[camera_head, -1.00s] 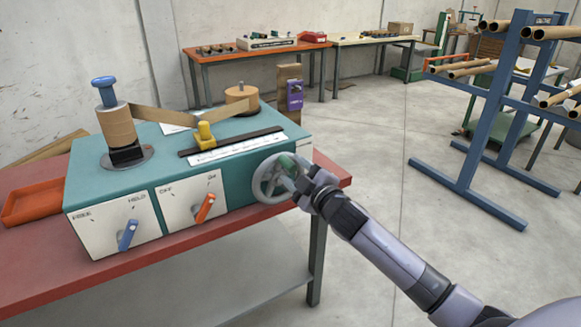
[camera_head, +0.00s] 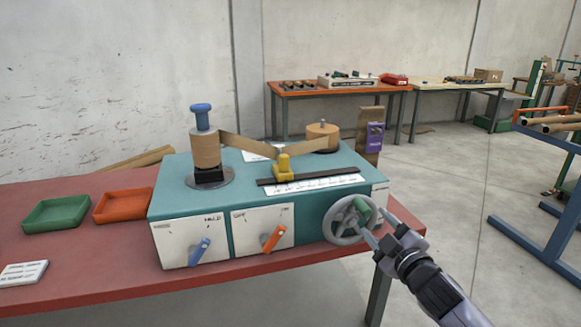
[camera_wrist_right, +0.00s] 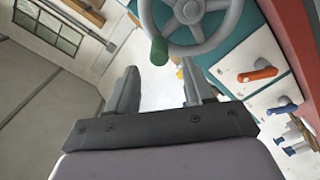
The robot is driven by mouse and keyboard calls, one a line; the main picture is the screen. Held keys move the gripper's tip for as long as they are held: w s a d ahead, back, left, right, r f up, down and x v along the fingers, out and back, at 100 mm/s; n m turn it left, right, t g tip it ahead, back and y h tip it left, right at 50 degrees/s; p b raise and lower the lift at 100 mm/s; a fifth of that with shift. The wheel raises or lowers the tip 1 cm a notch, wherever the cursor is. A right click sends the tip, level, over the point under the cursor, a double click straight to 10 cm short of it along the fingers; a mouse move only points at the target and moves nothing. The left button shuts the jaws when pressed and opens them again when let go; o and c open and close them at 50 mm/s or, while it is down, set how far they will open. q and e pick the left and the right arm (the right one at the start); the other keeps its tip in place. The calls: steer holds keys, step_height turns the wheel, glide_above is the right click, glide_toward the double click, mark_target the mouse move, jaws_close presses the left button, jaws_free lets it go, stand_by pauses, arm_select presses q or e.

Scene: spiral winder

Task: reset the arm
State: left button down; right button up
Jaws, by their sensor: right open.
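My right gripper (camera_head: 377,224) is open and empty beside the grey handwheel (camera_head: 338,226) on the right front of the teal winder (camera_head: 310,215). In the right wrist view my two fingers (camera_wrist_right: 160,90) stand apart, with the wheel's green handle (camera_wrist_right: 159,51) beyond them, not between them. The wheel rim also shows there (camera_wrist_right: 205,45). On the winder, a blue-topped spindle (camera_head: 201,118) carries a brown roll (camera_head: 206,150). A brown strip runs from it past a yellow guide (camera_head: 284,168) to a second roll (camera_head: 322,132). My left gripper is not in view.
The winder stands on a red table (camera_head: 115,265). A blue lever (camera_head: 199,252) and an orange lever (camera_head: 273,239) are on its front. Green (camera_head: 57,213) and orange trays (camera_head: 122,205) lie to the left. A blue rack (camera_head: 545,245) stands at right; floor between is clear.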

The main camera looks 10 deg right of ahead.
steer(key=s+a+f+m+g, duration=0.2)
steer(key=s+a+f+m, duration=0.1)
steer(key=s+f, duration=0.5)
steer(key=s+a+f+m+g, duration=0.2)
steer(key=s+a+f+g, duration=0.1)
steer(key=s+f, duration=0.5)
steer(key=s+a+f+m+g, duration=0.2)
steer(key=s+a+f+m, duration=0.1)
steer(key=s+f, duration=0.6)
steer(key=s+a, duration=0.1)
steer(key=s, duration=0.2)
steer(key=shift+s+m+g+y, duration=0.3)
